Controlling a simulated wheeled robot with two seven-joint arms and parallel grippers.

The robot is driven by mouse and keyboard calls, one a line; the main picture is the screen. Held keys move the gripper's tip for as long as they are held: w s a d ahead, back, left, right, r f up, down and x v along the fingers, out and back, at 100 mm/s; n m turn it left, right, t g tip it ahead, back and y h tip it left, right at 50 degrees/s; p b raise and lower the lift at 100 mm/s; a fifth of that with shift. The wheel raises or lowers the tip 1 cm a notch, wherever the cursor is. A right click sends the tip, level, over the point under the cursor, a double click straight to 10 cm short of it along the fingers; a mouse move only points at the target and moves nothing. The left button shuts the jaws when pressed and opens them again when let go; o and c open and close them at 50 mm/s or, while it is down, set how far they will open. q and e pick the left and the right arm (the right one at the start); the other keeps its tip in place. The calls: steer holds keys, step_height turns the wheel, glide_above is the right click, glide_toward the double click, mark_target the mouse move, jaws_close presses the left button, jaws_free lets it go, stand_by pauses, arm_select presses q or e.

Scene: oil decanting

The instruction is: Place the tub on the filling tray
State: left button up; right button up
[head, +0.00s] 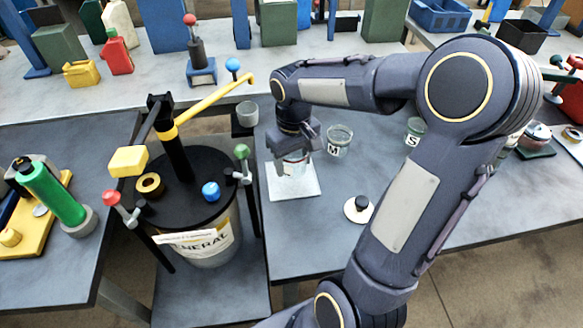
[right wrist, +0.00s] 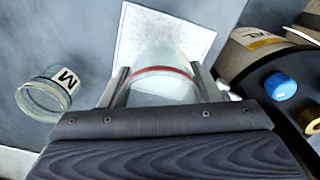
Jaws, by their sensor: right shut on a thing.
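My right gripper (head: 295,150) is shut on a clear tub (head: 292,168) with a red line around it; the tub also shows between the fingers in the right wrist view (right wrist: 160,88). The tub looks upright over a white square tray (head: 300,190), whose pale surface also shows in the right wrist view (right wrist: 133,52). I cannot tell whether the tub's base touches the tray. The gripper hides much of the tub in the head view. My left gripper is not in view.
A drum (head: 213,243) with a yellow-handled pump stands left of the tray. Clear jars marked M (head: 339,141) and S (head: 414,131) stand to its right. A white disc with a black knob (head: 358,208) lies front right. A grey cup (head: 247,113) stands behind.

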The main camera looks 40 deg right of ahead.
mark_target(292, 170)
steer(key=shift+w+d+f, duration=0.2)
steer(key=shift+w+f, duration=0.2)
steer(key=shift+f, duration=0.2)
steer(key=shift+w+f, duration=0.15)
steer(key=shift+f, duration=1.5)
steer(key=shift+f, duration=0.1)
steer(key=shift+f+b, duration=0.15)
steer(key=shift+b, duration=0.15)
steer(key=o, duration=1)
